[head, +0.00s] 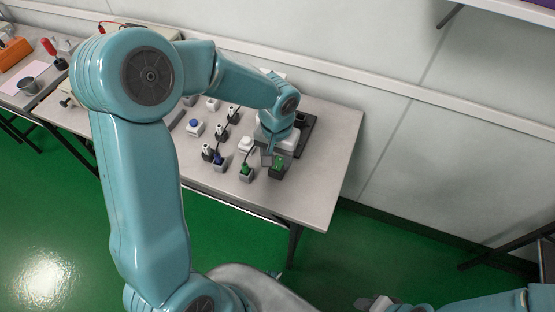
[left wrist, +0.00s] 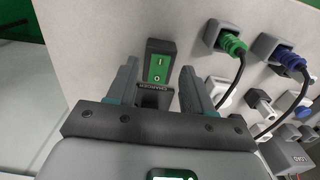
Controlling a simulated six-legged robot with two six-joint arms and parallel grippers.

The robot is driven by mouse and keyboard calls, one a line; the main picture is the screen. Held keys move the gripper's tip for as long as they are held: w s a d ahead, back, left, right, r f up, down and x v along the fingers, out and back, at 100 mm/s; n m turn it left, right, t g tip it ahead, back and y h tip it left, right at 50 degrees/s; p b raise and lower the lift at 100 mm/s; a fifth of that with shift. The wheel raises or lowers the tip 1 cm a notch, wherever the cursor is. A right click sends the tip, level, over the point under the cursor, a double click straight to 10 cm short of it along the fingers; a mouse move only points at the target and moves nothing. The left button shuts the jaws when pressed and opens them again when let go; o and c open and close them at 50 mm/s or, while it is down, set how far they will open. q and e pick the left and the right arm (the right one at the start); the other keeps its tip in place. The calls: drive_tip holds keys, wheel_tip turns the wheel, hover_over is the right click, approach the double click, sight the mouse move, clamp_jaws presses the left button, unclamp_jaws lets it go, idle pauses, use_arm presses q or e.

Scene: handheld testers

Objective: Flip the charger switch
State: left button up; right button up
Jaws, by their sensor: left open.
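The charger switch (left wrist: 160,66) is a dark box with a green rocker marked I and O. It stands between and just beyond my left fingertips in the left wrist view. A small plate reading CHARGER (left wrist: 156,87) is in front of it. In the head view the green-topped switch (head: 278,164) is near the table's front edge, right of a green plug. My left gripper (head: 268,156) is over the table close beside the switch; the left wrist view shows its jaws (left wrist: 158,72) open and empty. Contact cannot be told. My right gripper (head: 376,303) is at the bottom edge, its jaws unclear.
A green plug (left wrist: 232,44) in a grey socket and a blue plug (left wrist: 290,60) with black cables stand beside the switch. Several other blocks and buttons, including a blue button (head: 195,125), cover the table (head: 325,150). Its right end is clear; a wall stands behind.

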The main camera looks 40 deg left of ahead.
use_arm(q)
drive_tip(key=shift+s+f, duration=0.1)
drive_tip(key=shift+f, duration=0.7)
